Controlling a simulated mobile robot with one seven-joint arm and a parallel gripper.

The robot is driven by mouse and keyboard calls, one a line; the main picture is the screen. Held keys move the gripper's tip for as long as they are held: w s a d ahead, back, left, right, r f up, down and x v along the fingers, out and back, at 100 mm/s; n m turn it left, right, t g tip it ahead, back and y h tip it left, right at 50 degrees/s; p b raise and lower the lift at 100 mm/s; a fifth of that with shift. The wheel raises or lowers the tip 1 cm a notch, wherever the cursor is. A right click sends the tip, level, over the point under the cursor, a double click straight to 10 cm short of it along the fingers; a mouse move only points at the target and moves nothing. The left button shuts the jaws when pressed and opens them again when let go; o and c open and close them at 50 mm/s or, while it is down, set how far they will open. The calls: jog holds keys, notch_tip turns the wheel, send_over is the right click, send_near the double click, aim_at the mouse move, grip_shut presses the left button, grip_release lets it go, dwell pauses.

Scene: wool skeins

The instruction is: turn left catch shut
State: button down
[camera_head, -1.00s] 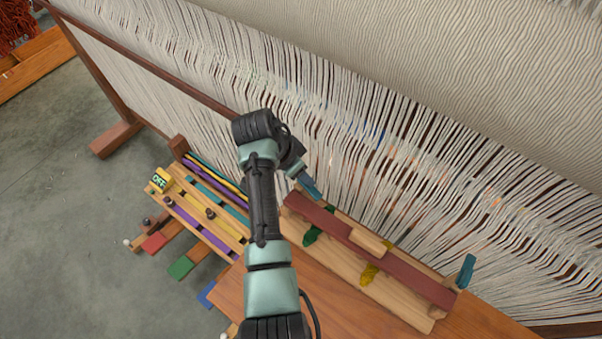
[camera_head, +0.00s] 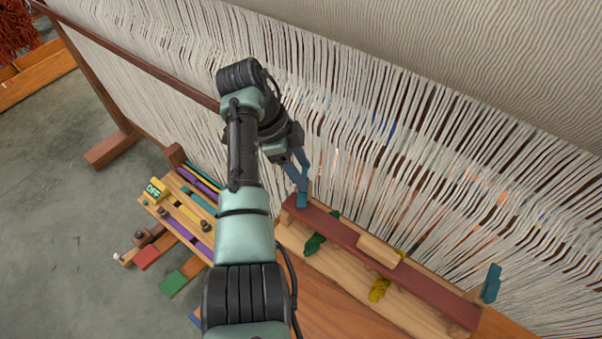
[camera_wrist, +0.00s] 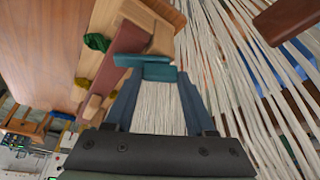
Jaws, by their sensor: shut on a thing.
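The left catch (camera_head: 303,199) is a small teal piece at the left end of the dark red bar (camera_head: 345,232) on a wooden rack. My gripper (camera_head: 301,179), with blue fingers, comes down onto it from the upper left. In the wrist view the left catch (camera_wrist: 158,73) lies across between the fingertips of my gripper (camera_wrist: 157,82), which is shut on it. The fingers partly hide it, and its exact turn angle is hard to tell. The right catch (camera_head: 491,283), also teal, stands up at the bar's right end.
Pale warp threads (camera_head: 400,170) of a loom hang close behind the rack. Green wool (camera_head: 315,243) and yellow wool (camera_head: 379,289) show under the bar, which has a wooden block (camera_head: 380,251) on it.

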jog(key=shift+m, duration=0.3)
jog(key=shift+c, duration=1.2)
grip_release()
jog(key=p+v, duration=0.1)
jog(key=v, duration=1.2)
jog(key=shift+p, duration=0.4)
jog(key=shift+w+d, duration=0.1)
